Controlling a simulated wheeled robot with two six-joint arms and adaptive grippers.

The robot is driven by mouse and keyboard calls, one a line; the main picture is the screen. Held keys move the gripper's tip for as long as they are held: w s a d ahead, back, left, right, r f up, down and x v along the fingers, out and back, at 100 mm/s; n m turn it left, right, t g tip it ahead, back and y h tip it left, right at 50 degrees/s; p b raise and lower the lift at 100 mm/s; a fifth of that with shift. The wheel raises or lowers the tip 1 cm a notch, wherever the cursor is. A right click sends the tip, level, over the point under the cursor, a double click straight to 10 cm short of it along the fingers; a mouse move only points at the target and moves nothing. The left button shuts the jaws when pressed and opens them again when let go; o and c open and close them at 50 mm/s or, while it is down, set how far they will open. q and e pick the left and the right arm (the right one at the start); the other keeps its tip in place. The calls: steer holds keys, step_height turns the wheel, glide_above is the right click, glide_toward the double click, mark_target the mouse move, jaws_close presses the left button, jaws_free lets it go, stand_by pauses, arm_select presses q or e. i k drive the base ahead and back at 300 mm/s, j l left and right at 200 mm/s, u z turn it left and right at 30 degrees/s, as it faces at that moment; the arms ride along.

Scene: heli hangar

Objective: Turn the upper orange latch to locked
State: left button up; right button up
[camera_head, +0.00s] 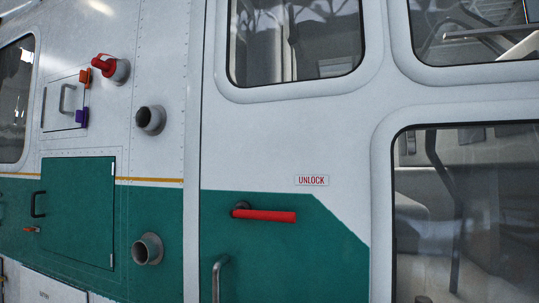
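The upper orange latch (85,77) is a small orange piece at the upper right edge of a small grey hatch (62,104) on the helicopter's side, in the upper left of the head view. Whether it is turned to locked or unlocked is too small to tell. A purple latch (82,117) sits below it on the same edge. Another orange latch (32,230) lies flat, lower down at the left by the green hatch (78,212). Neither of my grippers shows in the head view.
A red-capped pipe fitting (106,66) sticks out close to the right of the upper orange latch. Two round grey ports (150,119) (147,248) protrude farther right. A red door handle (265,215) is under an UNLOCK label (311,180). A grey handle (67,98) is on the small hatch.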

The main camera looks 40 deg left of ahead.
mark_target(85, 77)
steer(key=u, duration=2.5)
steer(key=i+j+u, duration=0.2)
steer(key=i+j, duration=0.4)
steer(key=j, duration=0.1)
